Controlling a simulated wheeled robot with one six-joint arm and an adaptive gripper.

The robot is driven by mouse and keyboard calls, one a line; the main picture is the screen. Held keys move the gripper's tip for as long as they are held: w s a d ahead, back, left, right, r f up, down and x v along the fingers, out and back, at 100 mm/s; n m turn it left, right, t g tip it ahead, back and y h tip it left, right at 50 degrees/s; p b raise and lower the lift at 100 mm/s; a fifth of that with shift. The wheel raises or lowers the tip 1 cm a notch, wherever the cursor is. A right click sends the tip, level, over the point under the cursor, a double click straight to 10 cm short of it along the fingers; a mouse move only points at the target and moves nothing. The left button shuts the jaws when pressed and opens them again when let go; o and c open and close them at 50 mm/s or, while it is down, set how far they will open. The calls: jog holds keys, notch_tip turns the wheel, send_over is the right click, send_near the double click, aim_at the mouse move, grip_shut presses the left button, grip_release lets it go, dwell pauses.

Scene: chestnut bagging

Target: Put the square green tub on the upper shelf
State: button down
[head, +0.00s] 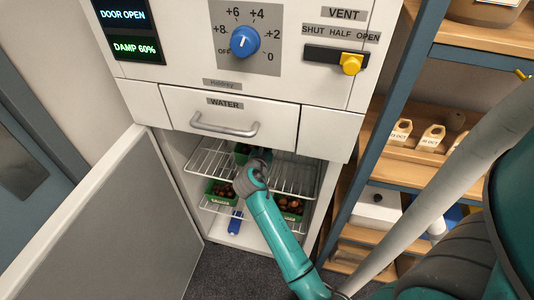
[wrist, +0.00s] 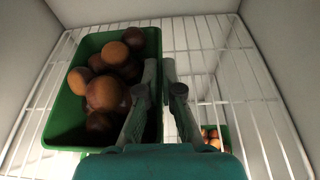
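A green tub (wrist: 67,115) holding several brown chestnuts is at the upper wire shelf inside the open cabinet. It looks rectangular in the wrist view, and in the head view only part of it (head: 241,150) shows past my arm. My gripper (wrist: 160,68) is at the tub's right wall, one finger inside and one outside. The fingertips are close together with the rim between them, so it looks shut on the wall. I cannot tell whether the tub rests on the wires or hangs just above them. The upper shelf (head: 205,165) has bare wires to the right.
On the lower rack are two more green tubs with chestnuts, one left (head: 216,196) and one right (head: 291,212). A blue object (head: 235,222) stands below. The cabinet door (head: 110,235) is swung open at left. The water drawer (head: 235,117) overhangs the opening.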

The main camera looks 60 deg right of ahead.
jog(key=shift+f, duration=1.7)
jog(key=shift+f, duration=0.1)
jog(key=c, duration=1.3)
grip_release()
jog(key=shift+a, duration=0.1)
jog(key=v, duration=1.2)
